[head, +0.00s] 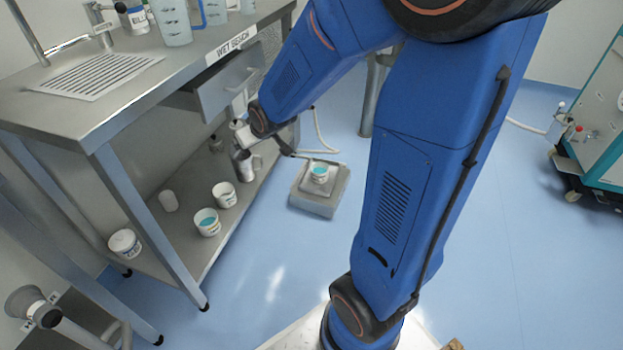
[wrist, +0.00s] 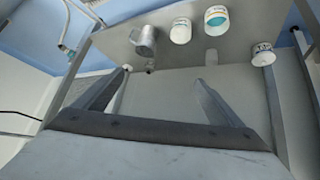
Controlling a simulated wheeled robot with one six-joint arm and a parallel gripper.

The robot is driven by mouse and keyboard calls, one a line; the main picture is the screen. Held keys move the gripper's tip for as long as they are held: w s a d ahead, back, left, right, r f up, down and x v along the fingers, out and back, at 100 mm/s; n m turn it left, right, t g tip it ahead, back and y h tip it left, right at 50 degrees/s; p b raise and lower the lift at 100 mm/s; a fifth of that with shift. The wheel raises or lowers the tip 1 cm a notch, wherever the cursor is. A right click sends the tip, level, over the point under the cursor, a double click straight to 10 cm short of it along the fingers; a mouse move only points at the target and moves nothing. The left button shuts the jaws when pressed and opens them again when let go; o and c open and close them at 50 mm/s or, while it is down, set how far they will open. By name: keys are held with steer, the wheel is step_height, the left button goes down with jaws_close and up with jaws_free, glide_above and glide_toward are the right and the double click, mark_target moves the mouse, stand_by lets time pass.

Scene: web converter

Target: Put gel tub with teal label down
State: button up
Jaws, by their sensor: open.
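A tub with teal (head: 207,229) stands upright on the bench's lower shelf (head: 188,262); it also shows in the wrist view (wrist: 216,25). A similar tub with a teal top (head: 319,179) stands on a grey box-like unit on the floor. I cannot tell which is the gel tub named in the task. My gripper (wrist: 161,76) is open, with nothing between its fingers. In the wrist view the shelf and its tubs lie beyond the fingertips. In the head view my gripper is mostly hidden by the arm near the bench's front edge.
A white tub (head: 224,197), a metal mug (head: 247,168), a small white cylinder (head: 168,201) and a labelled tub (head: 124,246) also stand on or by the lower shelf. The grey unit (head: 315,205) stands on open blue floor. The bench drawer (head: 230,82) overhangs the shelf.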

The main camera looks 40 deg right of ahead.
steer(key=s+r+g, duration=0.1)
steer(key=s+r, duration=0.2)
steer(key=s, duration=0.7)
steer(key=s+r+g, duration=0.1)
steer(key=s+r, duration=0.3)
steer(key=s, duration=0.7)
steer(key=s+r+m+g, duration=0.1)
steer(key=s+r, duration=0.2)
steer(key=s, duration=0.8)
steer(key=shift+a+r, duration=0.2)
steer(key=shift+r, duration=0.05)
